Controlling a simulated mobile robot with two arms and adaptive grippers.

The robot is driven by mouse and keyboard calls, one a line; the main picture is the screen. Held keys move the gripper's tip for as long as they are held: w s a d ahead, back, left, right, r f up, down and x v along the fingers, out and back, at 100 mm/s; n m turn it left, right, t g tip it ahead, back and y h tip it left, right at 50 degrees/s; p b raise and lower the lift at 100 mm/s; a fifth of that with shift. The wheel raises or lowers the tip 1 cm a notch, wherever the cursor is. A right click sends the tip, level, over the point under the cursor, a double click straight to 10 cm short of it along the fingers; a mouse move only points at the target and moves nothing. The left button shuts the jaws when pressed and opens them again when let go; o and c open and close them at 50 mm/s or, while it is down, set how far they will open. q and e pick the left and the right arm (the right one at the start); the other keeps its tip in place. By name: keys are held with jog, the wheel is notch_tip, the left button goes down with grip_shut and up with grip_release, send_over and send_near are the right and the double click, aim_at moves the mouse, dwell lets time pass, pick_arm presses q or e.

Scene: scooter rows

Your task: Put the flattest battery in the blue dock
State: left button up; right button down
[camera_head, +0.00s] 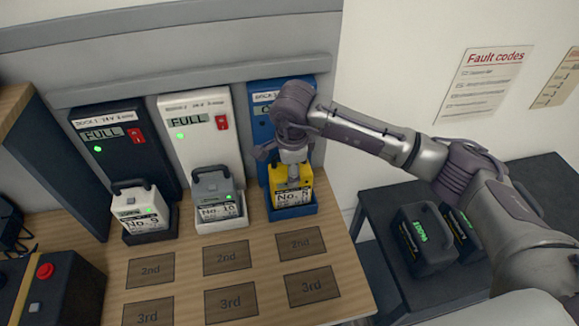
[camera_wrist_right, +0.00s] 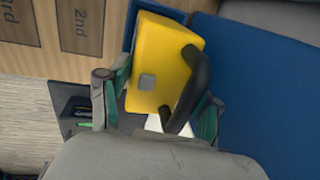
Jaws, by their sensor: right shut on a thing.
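The blue dock (camera_head: 260,97) stands rightmost of three docks against the wall; my arm hides most of its display. A yellow battery (camera_head: 279,178) with a white "No." label sits upright in the blue dock's tray (camera_head: 294,211); its number is partly covered. My right gripper (camera_head: 292,163) is over the battery from above, shut on it. In the right wrist view the yellow battery (camera_wrist_right: 160,62) and its dark handle (camera_wrist_right: 192,85) lie between the fingers of my right gripper (camera_wrist_right: 160,103), beside the blue dock (camera_wrist_right: 262,85). My left gripper is out of view.
A black dock (camera_head: 110,158) and a white dock (camera_head: 205,140), both reading "FULL", hold a white battery (camera_head: 138,208) and a grey battery (camera_head: 215,192). Marked "2nd" and "3rd" spots on the wooden bench are empty. Dark batteries (camera_head: 424,238) stand on a dark table (camera_head: 395,200) at right.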

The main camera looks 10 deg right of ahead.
jog(key=shift+w+f, duration=0.1)
jog(key=shift+f, duration=0.1)
jog(key=shift+c, duration=0.7)
grip_release()
jog(key=shift+s+f+b, duration=0.2)
jog(key=shift+b, duration=0.1)
jog(key=s+r+p, duration=0.1)
jog(key=r+p, duration=0.1)
jog(key=r, duration=0.8)
jog(key=s+r+p, duration=0.2)
jog(key=r, duration=0.9)
jog(key=shift+s, duration=0.3)
